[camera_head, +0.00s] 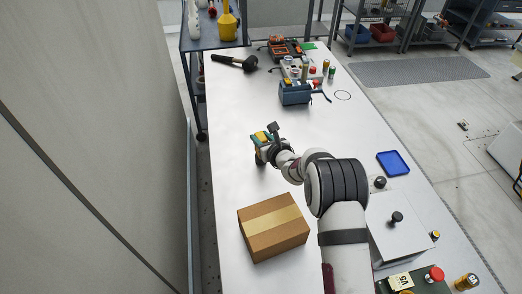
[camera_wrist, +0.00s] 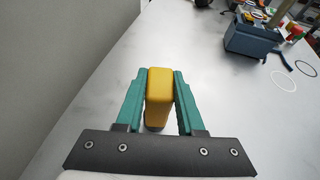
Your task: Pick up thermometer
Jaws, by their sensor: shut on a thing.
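The thermometer (camera_wrist: 159,88) shows as a yellow block between the green fingers in the wrist view. My gripper (camera_wrist: 160,76) is shut on it, with one finger against each side. In the head view my gripper (camera_head: 261,138) is over the left middle of the table, and a bit of the yellow thermometer (camera_head: 261,136) shows at the fingers. The rest of the thermometer is hidden by the gripper. I cannot tell for sure whether it touches the table (camera_head: 235,110).
A blue toolbox (camera_head: 295,93) with small items, a black mallet (camera_head: 235,62) and a red-black case (camera_head: 287,48) are at the back. A blue tray (camera_head: 393,163) lies at the right. The table's left middle is clear.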

